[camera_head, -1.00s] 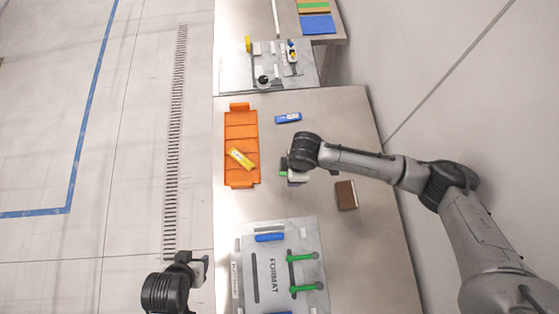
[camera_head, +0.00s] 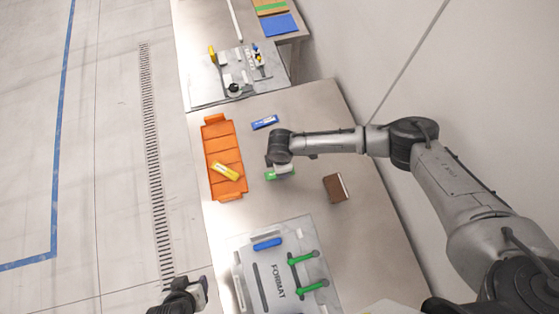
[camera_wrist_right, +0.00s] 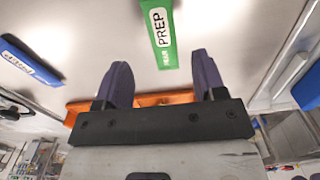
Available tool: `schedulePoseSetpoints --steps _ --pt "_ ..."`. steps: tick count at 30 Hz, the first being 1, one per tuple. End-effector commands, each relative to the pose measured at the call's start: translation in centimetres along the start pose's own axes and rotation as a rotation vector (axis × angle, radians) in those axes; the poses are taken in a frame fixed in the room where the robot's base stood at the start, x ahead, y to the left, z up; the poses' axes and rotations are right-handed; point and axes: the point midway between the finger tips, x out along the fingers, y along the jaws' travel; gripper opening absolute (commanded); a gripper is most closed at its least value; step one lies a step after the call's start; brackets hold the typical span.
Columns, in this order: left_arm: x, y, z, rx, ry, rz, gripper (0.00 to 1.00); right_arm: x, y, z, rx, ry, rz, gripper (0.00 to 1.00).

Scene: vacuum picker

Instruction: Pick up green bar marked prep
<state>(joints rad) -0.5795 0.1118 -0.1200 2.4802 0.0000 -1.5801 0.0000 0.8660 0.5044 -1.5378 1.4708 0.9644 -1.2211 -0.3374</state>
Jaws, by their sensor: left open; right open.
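The green bar marked PREP (camera_wrist_right: 161,36) lies flat on the table, and its label reads clearly in the right wrist view. It shows at the upper middle there, beyond and between the two open fingers of my right gripper (camera_wrist_right: 162,80), not held. In the head view the green bar (camera_head: 271,177) is partly hidden under my right gripper (camera_head: 280,166), which hangs over it. My left gripper (camera_head: 198,291) is open and empty at the bottom edge, off the table's left side and partly cut off.
An orange tray (camera_head: 213,132) holds a yellow bar (camera_head: 225,171). A blue bar (camera_head: 265,122) lies beyond the right gripper. A brown block (camera_head: 335,188) lies to its right. A grey FORMAT plate (camera_head: 270,255) with green handles is nearer. Bare table lies around the green bar.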

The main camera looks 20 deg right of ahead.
Motion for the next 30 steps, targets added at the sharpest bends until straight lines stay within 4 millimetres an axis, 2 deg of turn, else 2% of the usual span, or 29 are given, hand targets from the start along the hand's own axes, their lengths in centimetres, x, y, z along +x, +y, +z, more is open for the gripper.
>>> schedulePoseSetpoints --steps 4,15,24,30 --pt "0.0 0.0 0.0 0.001 0.0 0.0 0.58 0.8 -0.1 0.0 0.0 -0.001 -0.001 0.64" --pt "0.1 -0.3 0.1 0.01 -0.002 -0.008 0.58 5.0 -0.4 0.0 -0.001 -0.001 0.0 0.64" --pt "0.1 -0.4 0.1 0.013 -0.003 -0.01 0.58 5.3 -0.4 0.0 0.0 0.0 0.0 0.64" --pt "0.1 -0.3 0.1 0.009 -0.002 -0.007 0.58 5.3 -0.4 0.0 0.0 0.0 0.0 0.47"
